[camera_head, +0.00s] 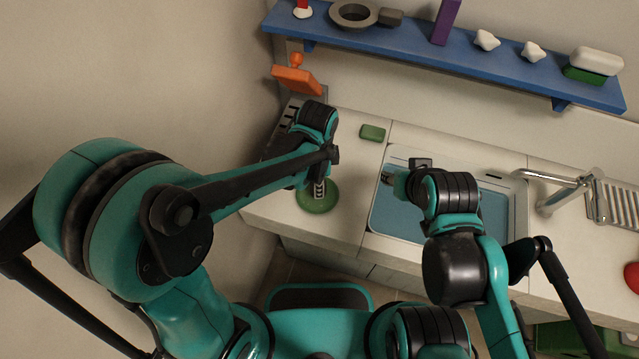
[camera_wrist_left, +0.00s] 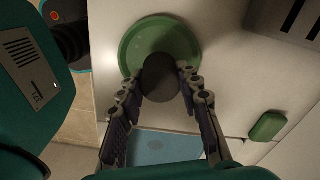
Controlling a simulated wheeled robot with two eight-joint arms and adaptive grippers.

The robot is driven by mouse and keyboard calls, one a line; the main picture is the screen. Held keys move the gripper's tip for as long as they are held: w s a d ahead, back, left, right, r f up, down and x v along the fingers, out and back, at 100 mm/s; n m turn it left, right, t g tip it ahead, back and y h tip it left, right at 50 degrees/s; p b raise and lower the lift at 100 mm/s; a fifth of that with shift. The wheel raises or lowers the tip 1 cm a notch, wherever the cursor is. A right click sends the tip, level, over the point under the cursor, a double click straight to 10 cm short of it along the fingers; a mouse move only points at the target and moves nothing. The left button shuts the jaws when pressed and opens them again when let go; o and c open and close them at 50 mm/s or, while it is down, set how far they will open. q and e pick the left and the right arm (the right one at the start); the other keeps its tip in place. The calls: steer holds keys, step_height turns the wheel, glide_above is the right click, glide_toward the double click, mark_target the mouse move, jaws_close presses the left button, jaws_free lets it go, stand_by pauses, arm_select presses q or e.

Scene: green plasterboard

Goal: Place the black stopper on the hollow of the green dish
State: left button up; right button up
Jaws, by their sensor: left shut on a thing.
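The green dish (camera_head: 318,203) lies on the white counter left of the sink. It also shows at the top of the left wrist view (camera_wrist_left: 140,40). My left gripper (camera_head: 319,187) is over the dish. In the left wrist view its fingers are shut on the round, dark black stopper (camera_wrist_left: 162,80), which overlaps the dish's lower part. I cannot tell whether the stopper touches the dish. The stopper is not clear in the head view. My right gripper (camera_head: 392,177) is over the sink; its fingers are too small and hidden to read.
A blue-floored sink (camera_head: 393,218) with a tap (camera_head: 565,192) lies right of the dish. A small green block (camera_head: 372,132) sits behind the dish on the counter. A blue shelf (camera_head: 480,68) holds several objects. An orange item (camera_head: 297,80) is at the back left.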

arm_select(q)
steer(key=shift+s+a, duration=0.1)
steer(key=shift+a, duration=0.1)
steer(key=shift+f, duration=0.1)
steer(key=o, duration=1.1)
steer(key=shift+d, duration=0.1)
steer(key=shift+o, duration=0.2)
steer(key=shift+r, duration=0.35)
step_height(320, 180, up, 12)
steer(key=p, duration=0.4)
steer(key=shift+f, duration=0.15)
